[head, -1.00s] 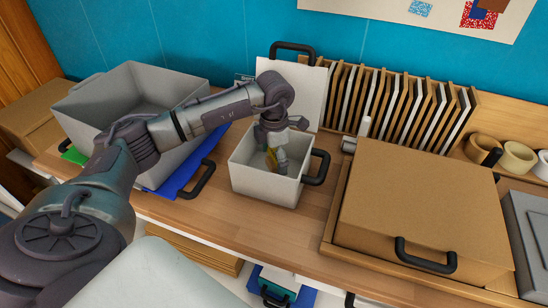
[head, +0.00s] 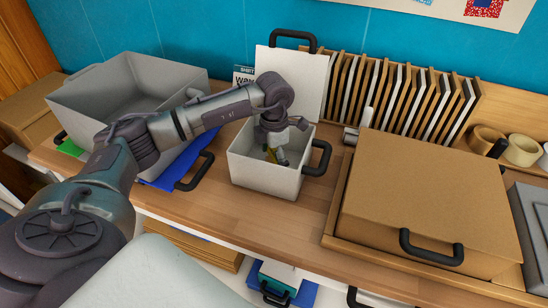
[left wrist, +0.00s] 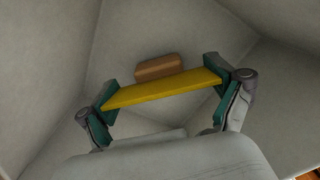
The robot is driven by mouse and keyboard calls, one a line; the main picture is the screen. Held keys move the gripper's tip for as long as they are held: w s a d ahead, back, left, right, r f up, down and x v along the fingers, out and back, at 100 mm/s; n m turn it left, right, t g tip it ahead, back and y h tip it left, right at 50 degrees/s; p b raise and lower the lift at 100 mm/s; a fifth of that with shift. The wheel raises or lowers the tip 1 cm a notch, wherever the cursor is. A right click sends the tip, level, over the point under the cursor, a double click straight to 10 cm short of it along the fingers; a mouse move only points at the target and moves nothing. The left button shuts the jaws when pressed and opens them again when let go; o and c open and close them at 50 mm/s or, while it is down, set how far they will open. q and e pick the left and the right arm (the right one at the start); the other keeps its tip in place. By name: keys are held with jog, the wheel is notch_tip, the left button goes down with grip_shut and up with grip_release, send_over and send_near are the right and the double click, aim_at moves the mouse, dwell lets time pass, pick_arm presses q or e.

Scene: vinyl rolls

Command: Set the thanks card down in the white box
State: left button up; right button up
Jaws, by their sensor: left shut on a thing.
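The white box (head: 262,178) stands on the wooden counter with its lid upright at the back. My left gripper (head: 277,156) reaches down inside it, below the rim. In the left wrist view the gripper (left wrist: 165,89) is shut on a flat yellow card (left wrist: 160,91), one finger at each end. I take it as the thanks card; no writing shows. A small brown block (left wrist: 159,67) is in the box beside the card. I cannot tell whether the card touches the box floor. My right gripper is not in view.
A large grey bin (head: 95,110) stands to the left, with a blue folder (head: 180,166) by it. A closed brown box (head: 425,195) stands to the right. Upright panels in a rack (head: 400,95) are behind. Bare counter (head: 240,215) lies in front of the white box.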

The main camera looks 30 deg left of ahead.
pick_arm(q)
jog(key=shift+f, duration=0.15)
dwell(0.3)
jog(key=o, duration=1.5)
jog(key=shift+r+p, duration=2.7)
jog(key=shift+r, duration=1.85)
